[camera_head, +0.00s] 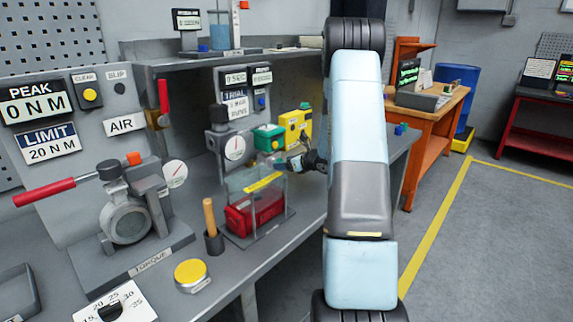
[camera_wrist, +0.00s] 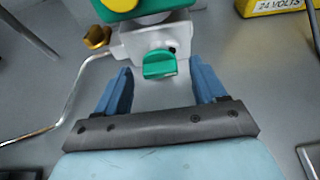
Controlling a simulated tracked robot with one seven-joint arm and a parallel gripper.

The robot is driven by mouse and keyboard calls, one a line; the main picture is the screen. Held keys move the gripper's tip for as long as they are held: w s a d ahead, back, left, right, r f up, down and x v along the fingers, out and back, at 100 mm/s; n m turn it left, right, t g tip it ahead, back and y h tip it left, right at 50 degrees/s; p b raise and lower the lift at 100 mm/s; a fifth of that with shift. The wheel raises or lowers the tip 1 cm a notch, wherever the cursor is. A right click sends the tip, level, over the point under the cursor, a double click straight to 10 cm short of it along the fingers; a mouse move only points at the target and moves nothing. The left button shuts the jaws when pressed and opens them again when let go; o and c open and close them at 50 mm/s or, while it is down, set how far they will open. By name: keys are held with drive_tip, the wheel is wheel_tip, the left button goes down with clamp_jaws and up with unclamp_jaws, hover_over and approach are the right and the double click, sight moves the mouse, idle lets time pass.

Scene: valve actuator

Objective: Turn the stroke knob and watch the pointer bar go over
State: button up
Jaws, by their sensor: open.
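A green stroke knob (camera_wrist: 160,65) sits on the front of a pale grey block (camera_wrist: 130,42) in the wrist view. The green unit (camera_head: 268,137) also shows on the bench in the head view. My gripper (camera_wrist: 163,80) is open, its blue fingers either side of the knob with gaps on both sides. In the head view my gripper (camera_head: 301,161) is small beside the unit. I cannot make out the pointer bar.
A brass fitting (camera_wrist: 97,37) and a bent metal tube (camera_wrist: 75,92) lie left of the block. A yellow 24 VOLTS box (camera_head: 296,126) stands to the right. A clear guard over a red part (camera_head: 253,210) stands in front, near the bench edge.

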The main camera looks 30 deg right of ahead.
drive_tip(key=shift+c, duration=0.2)
drive_tip(key=c, duration=1)
drive_tip(key=n+h, duration=0.1)
drive_tip(key=n+t+h, duration=0.1)
drive_tip(key=n, duration=0.1)
drive_tip(key=shift+s+a+f+n, duration=0.15)
drive_tip(key=shift+a+n, duration=0.15)
drive_tip(key=shift+a, duration=0.1)
drive_tip(key=n, duration=0.1)
drive_tip(key=n+t+h, duration=0.1)
drive_tip(key=n, duration=0.1)
drive_tip(key=shift+s+a+f+n+h, duration=0.1)
drive_tip(key=shift+a+f+n+h, duration=0.2)
drive_tip(key=shift+a+h, duration=0.1)
